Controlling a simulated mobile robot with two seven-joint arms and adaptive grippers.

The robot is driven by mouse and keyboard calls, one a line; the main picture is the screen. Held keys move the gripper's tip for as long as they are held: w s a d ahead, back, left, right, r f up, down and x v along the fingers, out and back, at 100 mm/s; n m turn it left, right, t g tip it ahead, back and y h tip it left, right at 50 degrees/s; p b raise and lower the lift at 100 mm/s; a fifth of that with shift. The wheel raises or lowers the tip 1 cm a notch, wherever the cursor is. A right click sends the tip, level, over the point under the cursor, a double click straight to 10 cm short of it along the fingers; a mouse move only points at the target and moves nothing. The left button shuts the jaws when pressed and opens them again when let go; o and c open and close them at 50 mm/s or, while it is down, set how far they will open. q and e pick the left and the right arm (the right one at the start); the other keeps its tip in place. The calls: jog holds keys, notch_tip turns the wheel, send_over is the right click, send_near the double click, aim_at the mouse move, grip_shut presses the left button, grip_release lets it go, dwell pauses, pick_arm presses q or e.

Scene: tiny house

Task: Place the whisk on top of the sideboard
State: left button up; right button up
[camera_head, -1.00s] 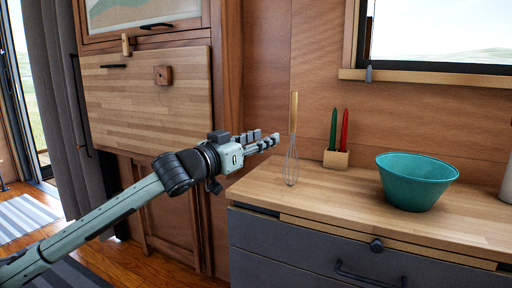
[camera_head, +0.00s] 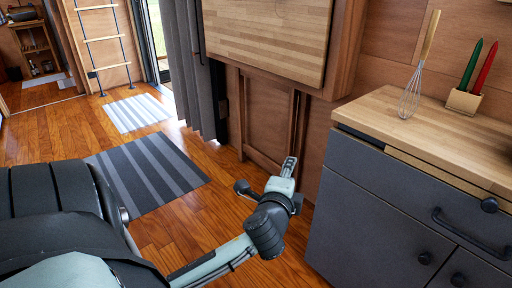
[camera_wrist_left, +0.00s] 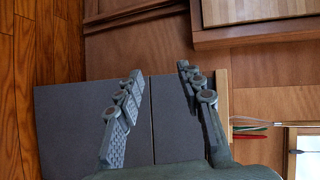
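The whisk (camera_head: 418,68) has a wooden handle and a wire head. In the head view it stands upright, head down, on the wooden top of the sideboard (camera_head: 385,110), near its left end. My left gripper (camera_head: 289,166) is low, left of the sideboard's front and below its top, apart from the whisk. In the left wrist view its two fingers (camera_wrist_left: 158,72) are spread with nothing between them, in front of the sideboard's dark grey front (camera_wrist_left: 65,120). Thin wires, apparently the whisk's, show beyond the right finger there. My right gripper is not in view.
A candle holder (camera_head: 464,101) with a green and a red candle stands right of the whisk. A wooden cabinet (camera_head: 265,40) is left of the sideboard. Striped rugs (camera_head: 150,170) lie on open wooden floor at left. A ladder (camera_head: 100,38) stands farther back.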

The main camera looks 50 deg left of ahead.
pick_arm(q)
jog(key=s+d+f+n+g+h, duration=0.3)
jog(key=s+d+f+n+g, duration=0.1)
jog(key=s+f, duration=0.5)
jog(key=s+d+f+n+g+h, duration=0.2)
jog(key=s+d+f+n+g, duration=0.2)
jog(key=s+f, duration=0.6)
jog(key=shift+d+n+g+h, duration=0.4)
jog(key=shift+n+g, duration=0.4)
jog(key=shift+n, duration=0.4)
